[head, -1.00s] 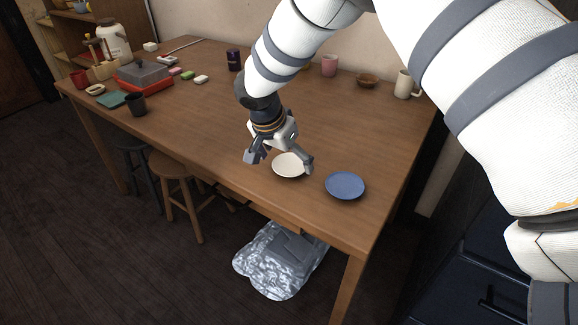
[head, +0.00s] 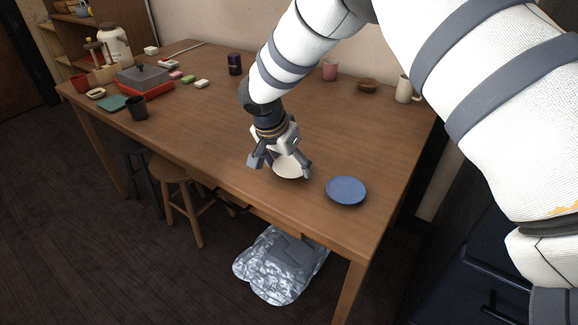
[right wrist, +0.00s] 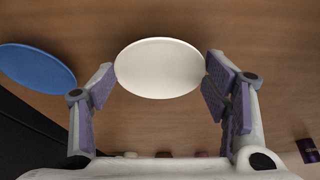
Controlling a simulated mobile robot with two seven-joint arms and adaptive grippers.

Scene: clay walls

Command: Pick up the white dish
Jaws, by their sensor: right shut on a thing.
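The white dish (head: 288,167) lies near the front edge of the wooden table in the head view, partly hidden by my right gripper (head: 279,169). In the right wrist view the dish (right wrist: 160,68) is between the two fingers of my right gripper (right wrist: 160,82), which touch or nearly touch its left and right rims. The right gripper is shut on the dish across its width. I cannot tell whether the dish rests on the table or is slightly raised. My left gripper is not in view.
A blue plate (head: 346,190) lies just right of the dish, and shows in the right wrist view (right wrist: 38,66). The wooden table (head: 200,130) is clear left of the dish. A pink cup (head: 330,70), a brown bowl (head: 368,85) and a cream mug (head: 404,89) stand at the back.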

